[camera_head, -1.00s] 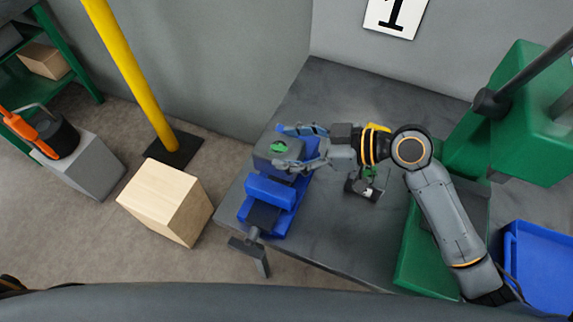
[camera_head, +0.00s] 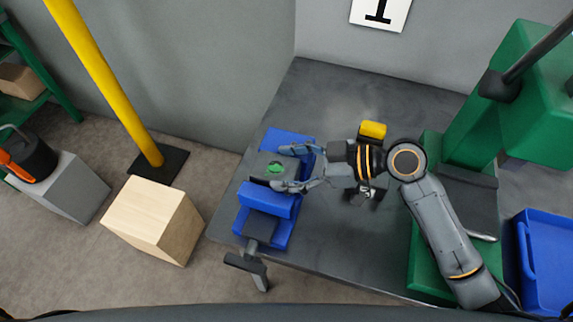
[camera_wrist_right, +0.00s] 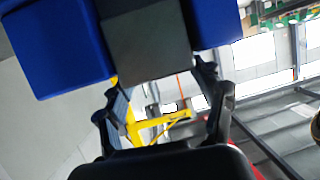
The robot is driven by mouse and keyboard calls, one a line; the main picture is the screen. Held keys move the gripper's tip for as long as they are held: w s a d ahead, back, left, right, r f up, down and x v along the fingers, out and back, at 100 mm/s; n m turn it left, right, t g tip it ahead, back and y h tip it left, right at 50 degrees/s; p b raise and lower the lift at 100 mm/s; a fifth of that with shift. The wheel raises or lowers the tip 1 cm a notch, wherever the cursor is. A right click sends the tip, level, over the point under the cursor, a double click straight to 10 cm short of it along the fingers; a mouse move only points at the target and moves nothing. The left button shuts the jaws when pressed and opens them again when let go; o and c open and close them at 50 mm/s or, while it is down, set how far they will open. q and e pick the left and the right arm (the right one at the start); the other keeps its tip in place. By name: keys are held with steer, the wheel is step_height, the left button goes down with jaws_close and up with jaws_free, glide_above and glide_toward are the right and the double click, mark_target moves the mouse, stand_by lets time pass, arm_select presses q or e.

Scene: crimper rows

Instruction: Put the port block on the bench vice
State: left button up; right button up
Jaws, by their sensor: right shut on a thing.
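The port block (camera_head: 262,167) is a grey block with a green round mark on its top. In the head view it sits between the blue jaws of the bench vice (camera_head: 268,199), at the bench's left edge. My right gripper (camera_head: 284,168) reaches in from the right, its fingers on either side of the block and shut on it. In the right wrist view the grey block (camera_wrist_right: 146,38) lies between two blue vice parts (camera_wrist_right: 55,45), with the fingertips at its near end. Whether the block rests on the vice is hidden. My left gripper is not in view.
The grey bench (camera_head: 320,235) is clear around the vice. A small yellow-topped item (camera_head: 373,130) stands behind my right wrist. A green machine (camera_head: 465,130) and a blue bin (camera_head: 545,255) are at right. A wooden box (camera_head: 152,218) and yellow post (camera_head: 105,85) are at left.

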steer(key=o, duration=1.5)
steer(key=shift+d+f, duration=0.1)
steer(key=shift+c, duration=0.2)
steer(key=o, duration=0.4)
steer(key=shift+r, duration=0.25)
steer(key=v, duration=0.7)
steer(key=shift+s+d, duration=0.1)
